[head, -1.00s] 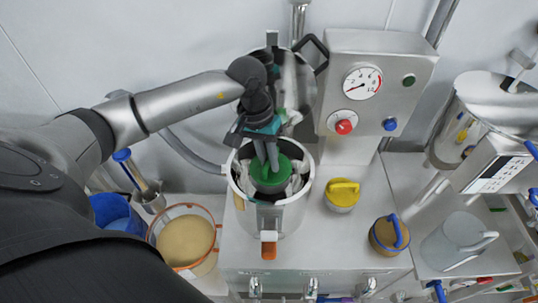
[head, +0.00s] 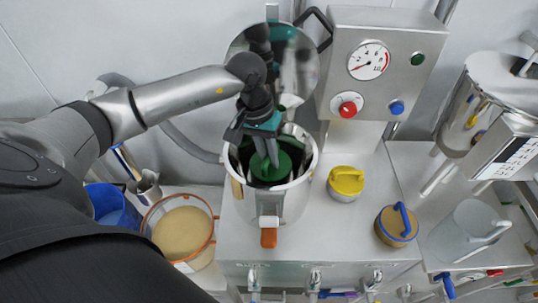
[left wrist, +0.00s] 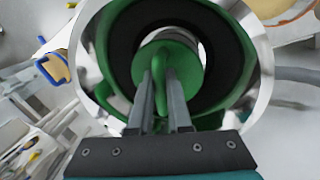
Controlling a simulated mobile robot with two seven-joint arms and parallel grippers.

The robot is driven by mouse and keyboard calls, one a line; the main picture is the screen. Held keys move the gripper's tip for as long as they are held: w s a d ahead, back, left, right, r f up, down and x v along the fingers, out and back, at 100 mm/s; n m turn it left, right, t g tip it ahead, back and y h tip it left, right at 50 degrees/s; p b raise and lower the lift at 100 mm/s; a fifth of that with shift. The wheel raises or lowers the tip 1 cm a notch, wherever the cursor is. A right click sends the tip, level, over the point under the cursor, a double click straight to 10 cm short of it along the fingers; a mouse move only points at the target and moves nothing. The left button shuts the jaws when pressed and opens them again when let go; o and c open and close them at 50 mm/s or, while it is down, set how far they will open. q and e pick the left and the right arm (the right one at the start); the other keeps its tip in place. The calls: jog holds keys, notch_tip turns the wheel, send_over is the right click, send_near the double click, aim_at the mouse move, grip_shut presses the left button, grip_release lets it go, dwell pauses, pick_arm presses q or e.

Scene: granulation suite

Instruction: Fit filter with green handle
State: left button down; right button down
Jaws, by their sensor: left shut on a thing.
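The filter with the green handle (head: 281,164) is down inside the open steel vessel (head: 308,172), below its rim. My left gripper (head: 267,160) points down into the vessel and is shut on the green handle. In the left wrist view the fingers (left wrist: 165,95) clasp the upright green grip (left wrist: 163,75) above a round green disc. A dark ring and a green band surround the disc there. Whether the filter touches the vessel's bottom is hidden. My right gripper is not in view.
A yellow-handled filter (head: 345,182) and a blue-handled one (head: 396,226) stand on the steel bench right of the vessel. A gauge panel (head: 385,70) rises behind. The raised lid (head: 295,70) stands behind the vessel. A beige-filled container (head: 183,233) and a blue bucket (head: 114,209) are at left.

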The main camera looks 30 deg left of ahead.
aim_at(257, 163)
pick_arm(q)
jog(key=c, duration=0.8)
grip_release()
jog(key=a+r, duration=0.1)
jog(key=r, duration=0.4)
jog(key=a+r, duration=0.1)
jog(key=r, duration=0.4)
jog(key=a+r, duration=0.1)
jog(key=r, duration=0.4)
jog(key=shift+s, duration=0.25)
